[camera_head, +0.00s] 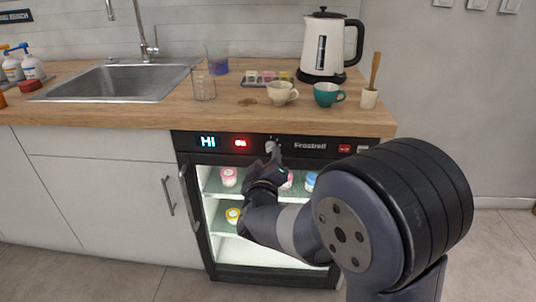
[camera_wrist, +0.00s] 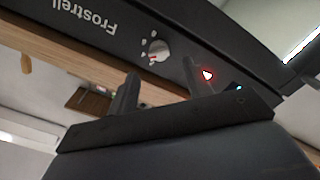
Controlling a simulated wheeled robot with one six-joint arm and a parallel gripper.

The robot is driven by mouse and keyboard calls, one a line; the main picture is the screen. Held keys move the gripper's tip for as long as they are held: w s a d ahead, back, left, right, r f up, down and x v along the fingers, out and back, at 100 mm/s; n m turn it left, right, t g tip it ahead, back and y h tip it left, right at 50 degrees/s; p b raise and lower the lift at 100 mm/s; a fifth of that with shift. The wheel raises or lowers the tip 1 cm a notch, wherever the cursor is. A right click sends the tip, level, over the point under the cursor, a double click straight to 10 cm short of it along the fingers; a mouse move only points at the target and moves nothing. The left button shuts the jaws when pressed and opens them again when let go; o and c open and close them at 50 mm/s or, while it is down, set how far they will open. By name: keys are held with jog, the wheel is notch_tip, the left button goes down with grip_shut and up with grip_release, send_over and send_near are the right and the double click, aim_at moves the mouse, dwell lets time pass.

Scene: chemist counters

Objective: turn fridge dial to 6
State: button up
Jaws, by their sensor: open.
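The fridge (camera_head: 187,170) is a black under-counter unit with a lit, glass-fronted inside. Its top panel has a blue-white display reading "HI" (camera_head: 208,142) and a small red display (camera_head: 240,142), too small to read surely. The dial (camera_wrist: 159,50) is a small round light-grey knob with a red mark and white marks around it, beside the "Frostrell" lettering. In the head view, my gripper (camera_head: 271,153) is up at the panel and partly covers the dial's area. In the wrist view, my gripper (camera_wrist: 160,80) is open and empty, with the dial ahead between its two fingers, seemingly apart from them.
The wooden counter (camera_head: 130,110) overhangs just above the panel. It holds a kettle (camera_head: 328,48), a cream cup (camera_head: 281,92), a teal cup (camera_head: 327,94), a glass beaker (camera_head: 203,84) and a sink (camera_head: 115,80). The fridge handle (camera_head: 187,195) runs down the left. Floor in front is free.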

aim_at(270, 148)
jog(key=shift+w+d+b, duration=0.1)
jog(key=shift+w+b, duration=0.2)
jog(key=shift+w, duration=2.05)
jog(key=c, duration=1)
jog(key=shift+m, duration=0.4)
jog(key=m+b, duration=0.1)
jog(key=m, duration=0.2)
jog(key=shift+d+m, duration=0.1)
jog(key=shift+m, duration=0.2)
jog(key=shift+d+m+b, duration=0.1)
jog(key=shift+m+b, duration=0.65)
jog(key=shift+m, duration=1.45)
